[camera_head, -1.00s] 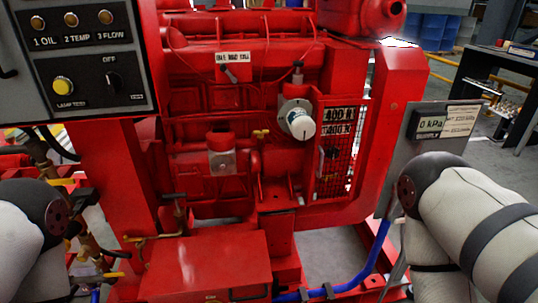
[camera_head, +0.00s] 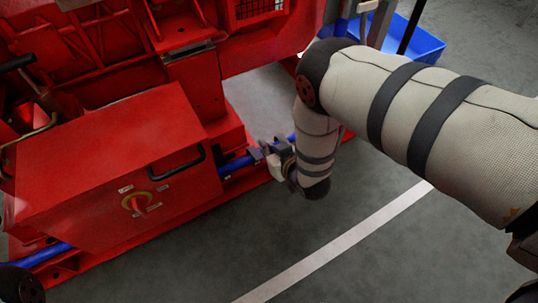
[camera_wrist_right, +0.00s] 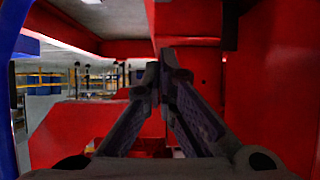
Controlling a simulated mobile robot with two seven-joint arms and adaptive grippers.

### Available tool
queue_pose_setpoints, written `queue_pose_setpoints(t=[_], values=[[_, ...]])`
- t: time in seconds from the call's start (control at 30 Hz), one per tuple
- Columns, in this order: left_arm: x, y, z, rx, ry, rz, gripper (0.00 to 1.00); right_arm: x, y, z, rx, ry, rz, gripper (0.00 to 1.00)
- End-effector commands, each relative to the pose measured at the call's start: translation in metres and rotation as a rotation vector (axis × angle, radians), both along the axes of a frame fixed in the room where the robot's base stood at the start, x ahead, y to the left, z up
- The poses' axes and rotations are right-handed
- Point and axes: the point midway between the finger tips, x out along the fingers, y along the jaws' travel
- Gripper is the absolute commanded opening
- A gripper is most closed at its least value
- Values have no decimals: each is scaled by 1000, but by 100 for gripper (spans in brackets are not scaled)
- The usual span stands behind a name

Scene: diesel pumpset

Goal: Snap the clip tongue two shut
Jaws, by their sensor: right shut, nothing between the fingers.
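A blue hose (camera_head: 236,164) runs along the red base frame, to the right of the red box. A small dark piece, perhaps a clip (camera_head: 254,153), sits at the hose close to my right gripper (camera_head: 268,150). I cannot make out a separate clip tongue or its position. My right gripper is shut and empty beside the hose; I cannot tell whether it touches the clip. In the right wrist view its fingertips (camera_wrist_right: 166,58) meet in front of red metal, and blue, likely the hose, shows at the left edge (camera_wrist_right: 14,28).
The red box (camera_head: 110,160) with a black handle and red-yellow switch (camera_head: 140,203) stands left of the hose. Red pump framework rises behind. A blue bin (camera_head: 405,38) is at the back right. Grey floor with a white line (camera_head: 340,243) is clear in front.

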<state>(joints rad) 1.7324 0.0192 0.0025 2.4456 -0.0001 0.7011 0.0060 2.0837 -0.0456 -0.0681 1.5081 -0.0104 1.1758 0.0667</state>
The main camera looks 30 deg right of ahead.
Motion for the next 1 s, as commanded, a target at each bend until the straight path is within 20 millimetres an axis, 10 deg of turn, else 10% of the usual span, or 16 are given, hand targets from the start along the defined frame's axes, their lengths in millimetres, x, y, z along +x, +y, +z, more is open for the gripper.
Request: queue_pose_setpoints(t=[0.23, 1.0], values=[[-9, -1, -26, -4, 47, -2, 40, 46, 2, -36, -1, 6, 0, 0], [-18, 0, -38, -5, 83, -8, 40, 30, 1, -78, 3, -49, -1, 0]])
